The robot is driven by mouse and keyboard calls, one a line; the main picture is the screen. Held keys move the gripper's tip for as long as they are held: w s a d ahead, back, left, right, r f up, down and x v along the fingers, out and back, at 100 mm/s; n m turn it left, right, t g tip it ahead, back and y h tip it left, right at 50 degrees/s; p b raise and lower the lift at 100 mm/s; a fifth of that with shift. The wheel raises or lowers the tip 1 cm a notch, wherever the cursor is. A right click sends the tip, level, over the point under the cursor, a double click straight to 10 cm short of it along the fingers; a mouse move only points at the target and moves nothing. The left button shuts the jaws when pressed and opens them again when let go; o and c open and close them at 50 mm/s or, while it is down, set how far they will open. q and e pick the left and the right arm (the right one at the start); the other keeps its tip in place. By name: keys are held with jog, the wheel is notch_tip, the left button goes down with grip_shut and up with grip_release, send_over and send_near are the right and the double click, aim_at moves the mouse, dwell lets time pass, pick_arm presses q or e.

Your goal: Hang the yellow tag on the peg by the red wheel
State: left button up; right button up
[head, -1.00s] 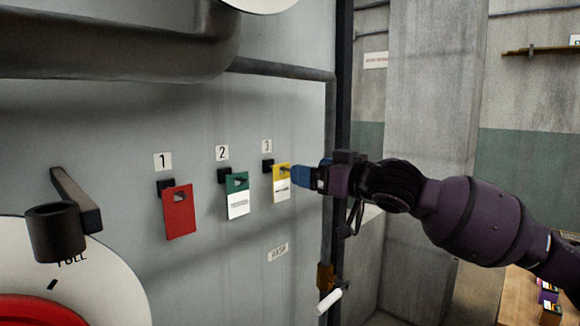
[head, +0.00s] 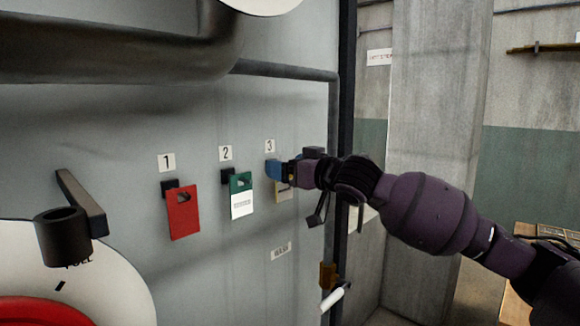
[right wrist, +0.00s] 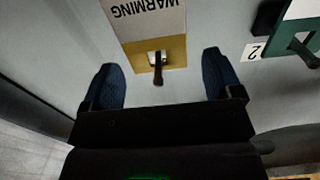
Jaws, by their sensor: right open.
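The yellow tag (head: 284,191) hangs on the peg under the label 3 on the grey panel, mostly hidden behind my right gripper (head: 273,170) in the head view. In the right wrist view the yellow tag (right wrist: 138,50) is upside down, with a white part reading "WARMING", and a dark peg (right wrist: 158,70) comes through its slot. My right gripper (right wrist: 161,75) is open, with one blue finger on each side of the tag's yellow end. The red wheel (head: 40,311) shows at the lower left. My left gripper is not in view.
A red tag (head: 183,213) hangs under label 1 and a green and white tag (head: 241,195) under label 2. A dark bracket with a cylinder (head: 62,236) juts out above the red wheel. A thick pipe (head: 130,45) crosses the upper panel.

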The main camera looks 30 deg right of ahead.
jog(key=c, duration=0.8)
jog(key=o, duration=0.8)
jog(key=c, duration=1)
jog(key=shift+r+p, duration=0.2)
jog(key=shift+p, duration=0.2)
jog(key=shift+p+v, duration=0.35)
jog(key=shift+v, duration=0.7)
jog(key=shift+v, duration=0.85)
